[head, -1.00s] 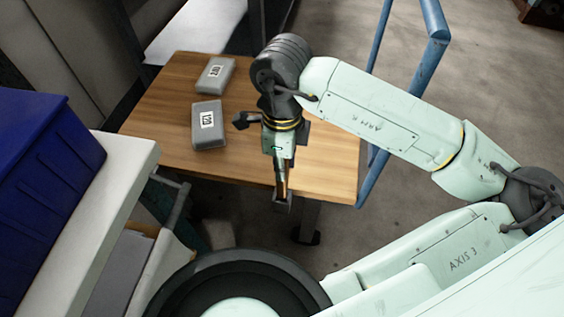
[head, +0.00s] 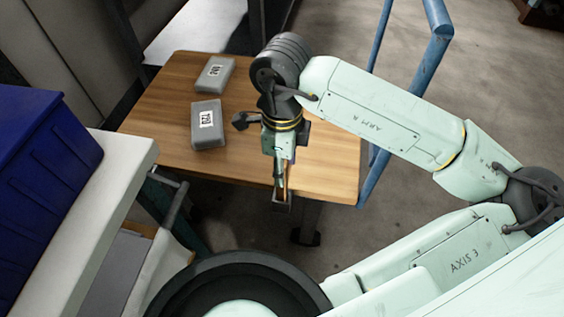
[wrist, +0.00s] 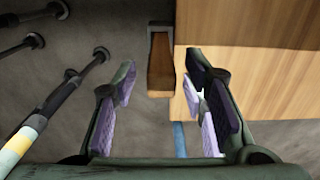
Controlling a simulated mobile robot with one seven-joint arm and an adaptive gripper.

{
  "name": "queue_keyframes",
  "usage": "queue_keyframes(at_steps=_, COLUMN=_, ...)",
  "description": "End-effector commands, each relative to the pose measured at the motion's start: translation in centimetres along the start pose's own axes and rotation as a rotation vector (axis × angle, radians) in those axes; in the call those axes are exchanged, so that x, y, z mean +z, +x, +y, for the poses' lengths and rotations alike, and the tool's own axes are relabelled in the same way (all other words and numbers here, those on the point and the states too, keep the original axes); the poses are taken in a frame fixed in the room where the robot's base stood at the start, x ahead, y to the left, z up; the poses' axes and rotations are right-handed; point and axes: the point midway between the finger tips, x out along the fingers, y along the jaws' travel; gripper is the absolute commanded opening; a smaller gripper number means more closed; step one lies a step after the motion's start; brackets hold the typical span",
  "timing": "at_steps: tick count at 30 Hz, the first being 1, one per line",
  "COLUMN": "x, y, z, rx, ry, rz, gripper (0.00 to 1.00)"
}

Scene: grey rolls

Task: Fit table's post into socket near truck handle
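The wooden table (head: 190,75) fills the middle of the head view, and its top also shows at the right of the wrist view (wrist: 255,60). A small brown block with a grey bracket (wrist: 160,60) lies by its edge in the wrist view; I cannot tell if it is post or socket. The blue tubular handle (head: 425,70) stands right of the table. My gripper (wrist: 165,95) is open, its purple-padded fingers apart with nothing held; the block lies ahead of them.
Two grey labelled blocks (head: 208,125) (head: 215,74) lie on the table. A blue bin (head: 45,150) on a white surface (head: 125,165) stands at the left. Dark rods with knobs (wrist: 70,95) show left in the wrist view. Open floor lies beyond the handle.

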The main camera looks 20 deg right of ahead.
Motion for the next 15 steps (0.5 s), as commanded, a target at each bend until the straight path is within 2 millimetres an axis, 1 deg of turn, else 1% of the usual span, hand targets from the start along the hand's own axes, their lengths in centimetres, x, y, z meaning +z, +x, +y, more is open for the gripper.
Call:
queue_keyframes(at_steps=5, x=0.0, y=-0.7, z=0.0, rx=0.000, ry=0.000, rz=-0.001, gripper=0.40)
queue_keyframes(at_steps=10, x=0.0, y=-2.3, z=-0.1, rx=-0.003, ry=0.001, rz=0.001, gripper=0.40)
queue_keyframes(at_steps=15, x=0.0, y=-6.4, z=-0.1, rx=-0.004, ry=0.002, rz=0.002, gripper=0.40)
